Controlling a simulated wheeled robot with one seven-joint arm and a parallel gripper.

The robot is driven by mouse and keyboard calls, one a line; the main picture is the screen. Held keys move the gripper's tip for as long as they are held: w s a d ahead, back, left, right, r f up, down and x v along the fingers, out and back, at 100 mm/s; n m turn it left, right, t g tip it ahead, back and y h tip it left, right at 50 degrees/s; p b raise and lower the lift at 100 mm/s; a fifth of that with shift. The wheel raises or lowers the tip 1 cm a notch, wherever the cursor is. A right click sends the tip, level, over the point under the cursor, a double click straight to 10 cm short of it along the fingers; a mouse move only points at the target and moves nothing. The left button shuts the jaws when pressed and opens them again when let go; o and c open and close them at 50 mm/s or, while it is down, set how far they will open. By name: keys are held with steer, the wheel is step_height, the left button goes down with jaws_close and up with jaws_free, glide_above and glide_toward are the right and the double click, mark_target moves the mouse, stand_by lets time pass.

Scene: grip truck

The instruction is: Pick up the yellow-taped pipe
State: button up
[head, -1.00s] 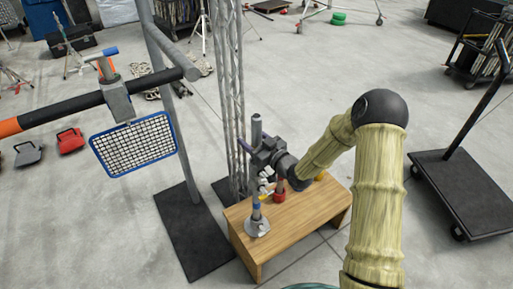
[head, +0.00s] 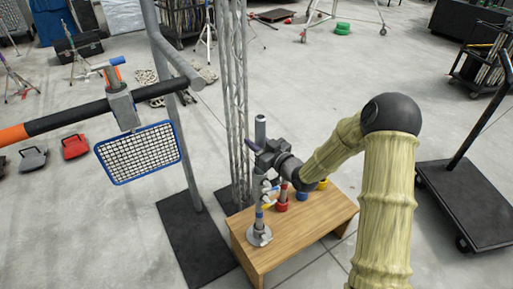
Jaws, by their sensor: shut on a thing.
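My gripper (head: 262,152) is above the wooden table's left end, shut on an upright grey pipe (head: 260,130). The pipe's top rises above the jaws; the jaws hide its middle. Below the jaws a post with blue tape (head: 259,215) stands on a round metal flange (head: 259,236). A small yellow patch (head: 266,206) shows just beside the post; I cannot tell whether it is tape on the held pipe. Red (head: 281,206), blue (head: 302,196) and yellow (head: 322,184) bands or cups stand in a row to the right, partly hidden by my arm.
The wooden table (head: 300,235) has bare room at its front. A lattice truss (head: 236,90) stands close behind my gripper. At left are a blue-framed mesh panel (head: 140,152) and a striped bar (head: 65,120). A flat black cart (head: 470,205) stands at right.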

mark_target(256, 123)
step_height(256, 123, up, 7)
stand_by(0.8)
